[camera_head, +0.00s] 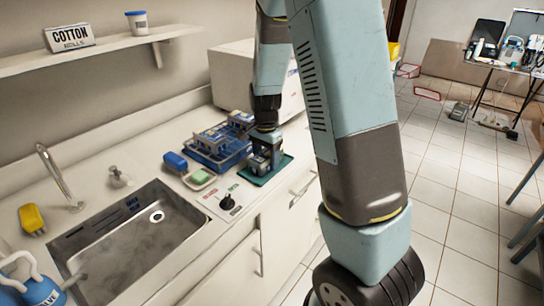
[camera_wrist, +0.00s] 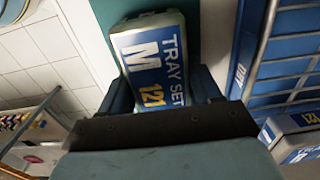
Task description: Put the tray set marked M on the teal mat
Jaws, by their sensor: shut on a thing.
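The tray set marked M (camera_wrist: 152,62) is a white and blue pack with "TRAY SET", a large M and 121 on its face. My gripper (camera_wrist: 162,85) is shut on it, with a dark finger on each side. In the head view my gripper (camera_head: 264,152) is low over the teal mat (camera_head: 257,181), at the counter's front edge, and the held set is mostly hidden. The teal mat also shows behind the set in the wrist view (camera_wrist: 112,12). I cannot tell whether the set touches the mat.
A blue wire rack (camera_head: 213,158) with other tray sets stands just left of the mat. A soap dish (camera_head: 199,179), a blue item (camera_head: 175,162) and a dark knob (camera_head: 227,202) are nearby. The sink (camera_head: 135,235) lies further left.

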